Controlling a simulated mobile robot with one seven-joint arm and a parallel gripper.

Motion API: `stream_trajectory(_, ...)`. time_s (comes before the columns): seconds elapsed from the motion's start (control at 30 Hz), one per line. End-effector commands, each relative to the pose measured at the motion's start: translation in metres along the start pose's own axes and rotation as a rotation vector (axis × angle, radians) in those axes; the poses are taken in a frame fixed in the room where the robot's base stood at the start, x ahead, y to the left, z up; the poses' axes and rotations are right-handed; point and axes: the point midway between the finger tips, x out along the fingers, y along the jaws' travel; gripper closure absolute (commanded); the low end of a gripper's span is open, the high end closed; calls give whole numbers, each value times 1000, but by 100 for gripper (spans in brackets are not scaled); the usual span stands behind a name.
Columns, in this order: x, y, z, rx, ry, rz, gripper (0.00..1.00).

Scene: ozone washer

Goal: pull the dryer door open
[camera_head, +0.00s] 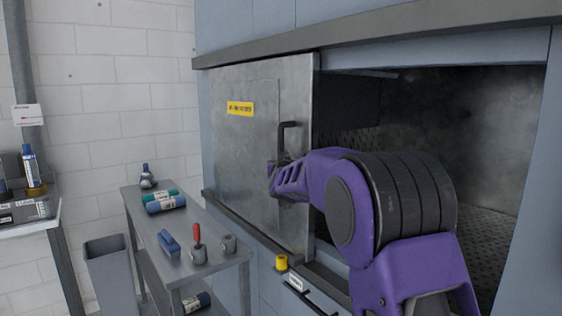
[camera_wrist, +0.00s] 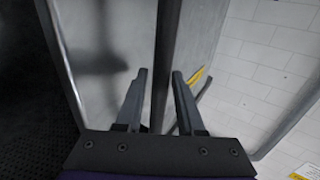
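The dryer door (camera_head: 245,165) is a grey metal panel with a yellow label, on the left of the front opening in the head view. The dark inside (camera_head: 470,130) shows to the right of the door's edge. A dark bar handle (camera_head: 284,138) stands upright near that edge; my purple arm hides its lower part. My gripper (camera_head: 272,178) is at the handle. In the wrist view, my gripper (camera_wrist: 160,75) is open, with the handle bar (camera_wrist: 168,40) running between its two fingers. The bar looks nearer the right finger; I cannot tell whether they touch.
A metal cart (camera_head: 215,258) with bottles, a brush and small tools stands left of the door, close to its front. A grey bin (camera_head: 108,265) and another table (camera_head: 35,222) are further left. A ledge (camera_head: 400,30) runs above the opening.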

Motion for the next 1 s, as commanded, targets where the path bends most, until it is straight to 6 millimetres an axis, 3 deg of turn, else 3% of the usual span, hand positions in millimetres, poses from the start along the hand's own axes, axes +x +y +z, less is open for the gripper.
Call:
stream_trajectory(0.1, 0, 0, 1, 0, -1, 0, 45)
stream_trajectory(0.37, -1, 0, 2, 0, -3, 0, 45)
stream_trajectory(0.53, -12, 0, 1, 0, -2, -1, 45)
stream_trajectory(0.67, -34, 0, 2, 0, -3, -1, 45)
stream_trajectory(1.0, -110, 0, 1, 0, -1, -2, 45)
